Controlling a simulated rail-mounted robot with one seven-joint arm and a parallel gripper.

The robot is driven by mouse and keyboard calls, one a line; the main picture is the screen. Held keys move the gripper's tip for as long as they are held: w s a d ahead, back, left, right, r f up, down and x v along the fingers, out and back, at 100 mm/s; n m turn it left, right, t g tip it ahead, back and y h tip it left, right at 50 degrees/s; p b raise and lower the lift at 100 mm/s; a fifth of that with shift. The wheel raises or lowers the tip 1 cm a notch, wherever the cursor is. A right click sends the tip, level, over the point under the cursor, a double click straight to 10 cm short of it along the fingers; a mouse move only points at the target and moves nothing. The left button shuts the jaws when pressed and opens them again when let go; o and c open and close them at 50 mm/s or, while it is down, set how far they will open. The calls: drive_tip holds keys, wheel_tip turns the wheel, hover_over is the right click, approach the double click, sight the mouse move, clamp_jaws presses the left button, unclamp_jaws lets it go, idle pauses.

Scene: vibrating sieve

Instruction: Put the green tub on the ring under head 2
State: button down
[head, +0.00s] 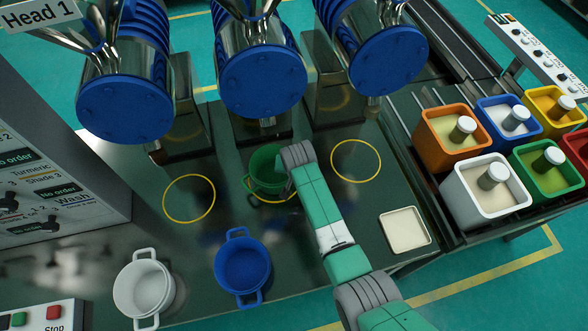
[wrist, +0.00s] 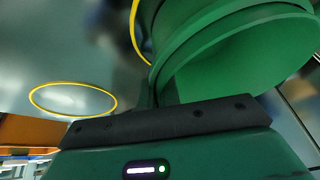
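The green tub (head: 266,175) is upright under the middle blue-ended head (head: 262,84), which I take as head 2. The yellow ring there (head: 271,201) shows in front of the tub's base. I cannot tell whether the tub rests on the table or is just above it. My gripper (head: 291,166) is at the tub's right side. In the wrist view the tub (wrist: 240,60) fills the upper right, close against my gripper, and part of the ring (wrist: 136,30) shows beside it. My fingertips are hidden, so their grip is unclear.
Empty yellow rings lie left (head: 189,198) and right (head: 355,161). A white tub (head: 143,290) and a blue tub (head: 242,268) stand at the front. A cream square dish (head: 405,229) is at right. Several coloured bins, including an orange one (head: 437,155), stand beyond it. Heads hang close above.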

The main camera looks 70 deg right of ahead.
drive_tip(key=shift+f, duration=0.15)
drive_tip(key=c, duration=1.6)
unclamp_jaws()
drive_tip(key=p+v, duration=0.3)
drive_tip(key=v, duration=0.9)
drive_tip(key=shift+p, duration=0.3)
drive_tip(key=shift+s, duration=0.1)
